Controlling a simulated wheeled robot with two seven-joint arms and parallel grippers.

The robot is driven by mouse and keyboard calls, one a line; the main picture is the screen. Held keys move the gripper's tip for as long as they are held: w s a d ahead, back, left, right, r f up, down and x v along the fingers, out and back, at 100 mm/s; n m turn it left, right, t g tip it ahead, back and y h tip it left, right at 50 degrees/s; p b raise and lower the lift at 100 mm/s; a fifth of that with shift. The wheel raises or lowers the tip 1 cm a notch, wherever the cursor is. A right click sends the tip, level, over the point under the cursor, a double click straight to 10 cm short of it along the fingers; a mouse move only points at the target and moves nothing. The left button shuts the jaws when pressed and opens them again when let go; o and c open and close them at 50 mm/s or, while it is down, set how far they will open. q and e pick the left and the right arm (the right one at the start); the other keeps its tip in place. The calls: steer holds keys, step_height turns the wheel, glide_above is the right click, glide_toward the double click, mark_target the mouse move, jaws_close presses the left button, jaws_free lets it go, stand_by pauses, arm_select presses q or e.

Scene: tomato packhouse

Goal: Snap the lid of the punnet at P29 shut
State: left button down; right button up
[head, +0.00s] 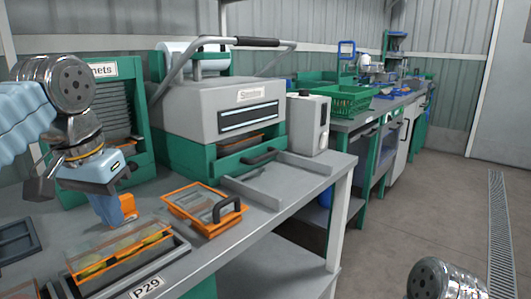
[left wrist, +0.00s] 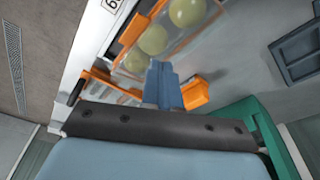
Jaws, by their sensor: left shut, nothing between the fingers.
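The punnet (head: 88,289) at P29 sits in a dark holder behind the P29 label (head: 147,288). Green tomatoes show through its clear, orange-edged lid (head: 112,244), which lies tilted over them. I cannot tell whether the lid is latched. In the left wrist view the lid (left wrist: 178,45) shows at the top with the tomatoes beneath. My left gripper (head: 112,222) is shut and empty, pointing down just behind the punnet; its fingers show in the left wrist view (left wrist: 162,85). I cannot tell if they touch the lid. My right gripper is out of view.
An orange block (head: 128,205) stands right beside my left fingers. An orange-framed clear panel with a black handle (head: 205,207) lies to the right. A grey and green machine (head: 222,110) stands behind. A dark tray (head: 17,240) is at the left. The bench's right part is fairly clear.

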arm_select(q)
steer(key=shift+f+b, duration=0.75)
steer(key=shift+f, duration=0.25)
steer(key=shift+r, duration=0.1)
step_height(320, 180, up, 5)
steer(key=p, duration=0.5)
steer(key=shift+r+p, duration=0.3)
steer(key=shift+r, duration=0.65)
